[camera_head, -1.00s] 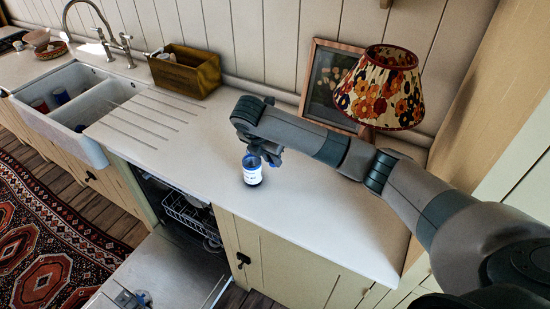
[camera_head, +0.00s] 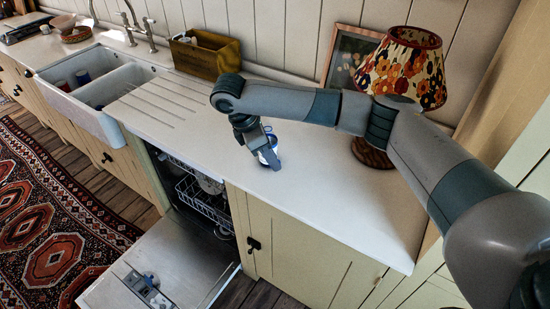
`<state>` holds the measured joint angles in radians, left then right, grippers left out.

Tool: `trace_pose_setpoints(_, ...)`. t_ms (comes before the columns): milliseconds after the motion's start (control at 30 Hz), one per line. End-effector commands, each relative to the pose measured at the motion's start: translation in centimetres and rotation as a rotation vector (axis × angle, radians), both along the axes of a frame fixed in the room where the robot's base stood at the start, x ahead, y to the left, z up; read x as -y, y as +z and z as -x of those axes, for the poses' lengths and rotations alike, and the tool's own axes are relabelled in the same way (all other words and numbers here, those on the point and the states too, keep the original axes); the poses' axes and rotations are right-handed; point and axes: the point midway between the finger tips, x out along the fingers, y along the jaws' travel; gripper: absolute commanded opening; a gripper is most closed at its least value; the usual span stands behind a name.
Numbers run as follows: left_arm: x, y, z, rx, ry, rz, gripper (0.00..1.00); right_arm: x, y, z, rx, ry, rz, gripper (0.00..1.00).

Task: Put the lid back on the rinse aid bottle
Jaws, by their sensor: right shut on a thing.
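The rinse aid bottle (camera_head: 268,148), dark blue with a white label, stands on the pale counter (camera_head: 320,185) above the dishwasher. It is mostly hidden behind the fingers of my right gripper (camera_head: 267,163). Only small white and blue parts show between and beside the fingers. My right gripper points down, low over the counter, and is shut on the bottle. I cannot make out a separate lid, or whether one is on the bottle. My left gripper is not in view.
The dishwasher (camera_head: 195,195) is open below the counter, its door (camera_head: 195,280) lowered. A flowered lamp (camera_head: 405,70) and a framed picture (camera_head: 350,55) stand at the back right. A wooden box (camera_head: 205,55) and a double sink are to the left. The counter's front right is clear.

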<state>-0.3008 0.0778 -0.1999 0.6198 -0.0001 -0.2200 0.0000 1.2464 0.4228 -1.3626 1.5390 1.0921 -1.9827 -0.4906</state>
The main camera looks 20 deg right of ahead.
Motion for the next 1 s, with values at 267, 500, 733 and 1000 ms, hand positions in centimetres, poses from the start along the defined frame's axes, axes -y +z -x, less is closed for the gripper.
trace_pose_setpoints(267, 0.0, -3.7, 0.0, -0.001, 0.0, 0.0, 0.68, -0.2, -0.2, 3.3, 0.005, -0.436, 0.001, 0.01)
trace_pose_setpoints(500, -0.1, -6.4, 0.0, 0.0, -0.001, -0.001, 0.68, 0.3, 0.2, 7.1, 0.004, -0.864, -0.001, 0.01)
trace_pose_setpoints(733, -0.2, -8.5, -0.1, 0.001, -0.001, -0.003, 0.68, 0.8, 0.8, 10.8, 0.004, -1.263, -0.003, 0.01)
trace_pose_setpoints(1000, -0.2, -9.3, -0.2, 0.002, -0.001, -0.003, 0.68, 0.9, 1.4, 13.0, 0.002, -1.496, -0.003, 0.01)
